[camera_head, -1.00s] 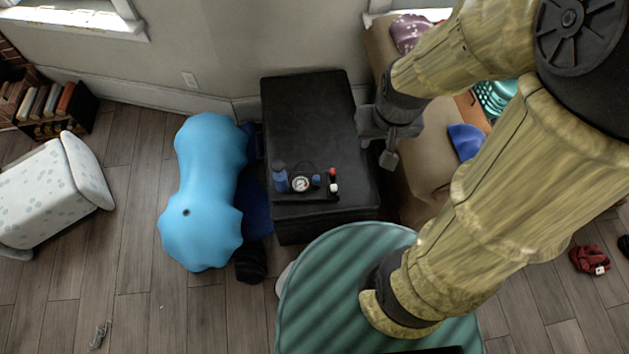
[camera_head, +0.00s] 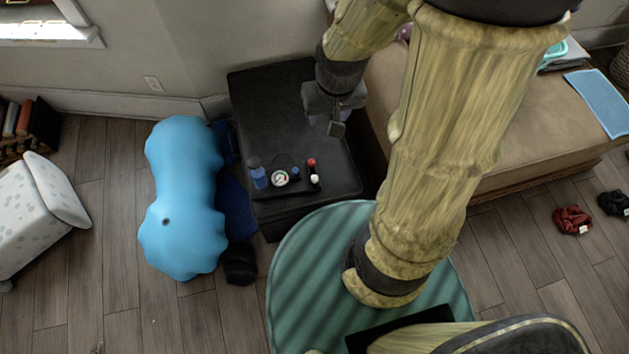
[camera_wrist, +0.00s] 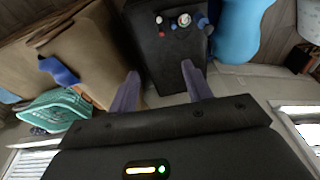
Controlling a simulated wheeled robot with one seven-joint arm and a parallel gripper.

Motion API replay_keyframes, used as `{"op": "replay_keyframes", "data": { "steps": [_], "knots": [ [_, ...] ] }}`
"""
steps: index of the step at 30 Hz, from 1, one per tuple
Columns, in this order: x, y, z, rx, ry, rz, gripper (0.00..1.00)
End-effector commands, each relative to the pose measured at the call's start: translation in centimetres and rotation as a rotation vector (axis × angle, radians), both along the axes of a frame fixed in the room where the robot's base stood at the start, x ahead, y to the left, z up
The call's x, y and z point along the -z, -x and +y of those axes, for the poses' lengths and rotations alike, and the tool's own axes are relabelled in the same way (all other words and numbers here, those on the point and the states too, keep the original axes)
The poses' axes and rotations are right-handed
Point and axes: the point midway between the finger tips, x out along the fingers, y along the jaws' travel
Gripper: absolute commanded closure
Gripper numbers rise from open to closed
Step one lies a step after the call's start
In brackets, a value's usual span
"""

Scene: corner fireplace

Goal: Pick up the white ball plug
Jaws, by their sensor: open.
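The white ball plug (camera_head: 314,180) is a small white piece on a dark strip near the front edge of the black table (camera_head: 268,108). A small red piece (camera_head: 311,162) is right behind it. In the wrist view the white ball plug (camera_wrist: 159,19) shows small near the top, on the black table (camera_wrist: 150,58). My gripper (camera_head: 336,127) is above the right rear part of the table, behind the plug and apart from it. In the wrist view my gripper (camera_wrist: 160,76) has its two fingers spread with nothing between them.
A pump gauge (camera_head: 280,178) and blue bottle (camera_head: 258,176) stand left of the plug. A blue inflatable (camera_head: 185,200) lies left of the table. A brown bench (camera_head: 440,150) is at the right. A round green-striped surface (camera_head: 310,260) is in front.

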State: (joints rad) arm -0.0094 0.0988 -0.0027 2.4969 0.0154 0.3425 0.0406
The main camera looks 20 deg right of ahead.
Motion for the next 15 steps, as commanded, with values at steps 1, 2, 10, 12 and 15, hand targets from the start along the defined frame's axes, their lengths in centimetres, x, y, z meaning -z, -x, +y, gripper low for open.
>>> {"op": "replay_keyframes", "data": {
  "steps": [1, 2, 10, 12, 15],
  "knots": [
    [3.3, -1.0, 0.0, 0.021, -0.005, 0.019, 0.50],
    [4.6, -1.7, 0.0, 0.036, -0.009, 0.028, 0.50],
    [17.8, -7.3, -0.1, 0.184, -0.031, 0.112, 0.50],
    [21.5, -8.5, -0.1, 0.221, -0.034, 0.132, 0.50],
    [27.0, -9.9, -0.1, 0.272, -0.033, 0.160, 0.50]
  ]
}}
